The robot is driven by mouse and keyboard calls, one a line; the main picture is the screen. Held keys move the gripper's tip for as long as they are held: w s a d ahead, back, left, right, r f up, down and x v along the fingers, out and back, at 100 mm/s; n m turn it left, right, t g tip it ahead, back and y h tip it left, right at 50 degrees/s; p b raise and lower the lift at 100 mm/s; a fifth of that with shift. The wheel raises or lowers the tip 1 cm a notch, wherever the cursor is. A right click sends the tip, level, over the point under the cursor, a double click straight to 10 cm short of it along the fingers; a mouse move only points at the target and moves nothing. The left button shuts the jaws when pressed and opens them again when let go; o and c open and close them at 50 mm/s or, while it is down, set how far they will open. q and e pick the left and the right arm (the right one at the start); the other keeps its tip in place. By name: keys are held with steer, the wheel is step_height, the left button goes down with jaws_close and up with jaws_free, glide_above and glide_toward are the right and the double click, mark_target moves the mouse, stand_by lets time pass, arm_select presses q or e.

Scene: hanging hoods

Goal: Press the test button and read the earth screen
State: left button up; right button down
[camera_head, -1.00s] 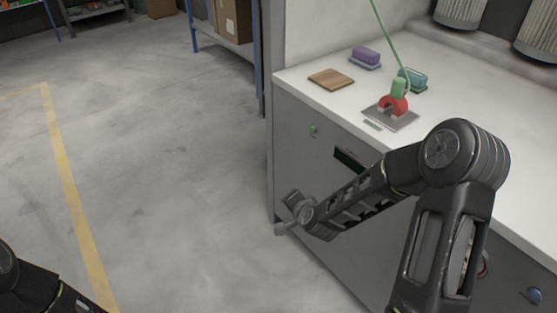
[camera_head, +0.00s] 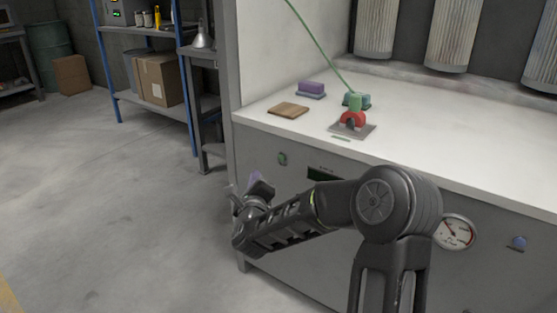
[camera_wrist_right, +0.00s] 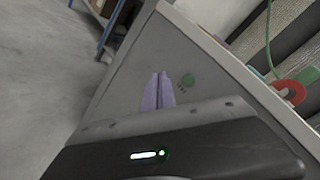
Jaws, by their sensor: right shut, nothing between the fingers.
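The green round test button (camera_head: 282,159) is on the grey cabinet front, left of a dark screen slot (camera_head: 322,174), probably the earth screen. Any reading on it is too small to make out. My right gripper (camera_head: 256,183) is shut and empty, in front of the cabinet's left part, below and left of the button in the head view. My left gripper is out of view.
A gauge (camera_head: 455,232) and blue knob (camera_head: 518,243) are further right. Floor at left is clear.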

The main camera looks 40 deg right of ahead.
mark_target(282, 158)
stand_by(0.3)
steer(key=shift+w+d, duration=0.45)
steer(key=shift+d, duration=0.95)
steer(key=shift+w+d, duration=0.4)
steer(key=shift+d, duration=1)
steer(key=shift+w+d, duration=0.45)
steer(key=shift+d, duration=0.95)
steer(key=shift+w+d+b, duration=0.1)
steer(key=shift+d+b, duration=0.2)
steer(key=shift+d, duration=0.1)
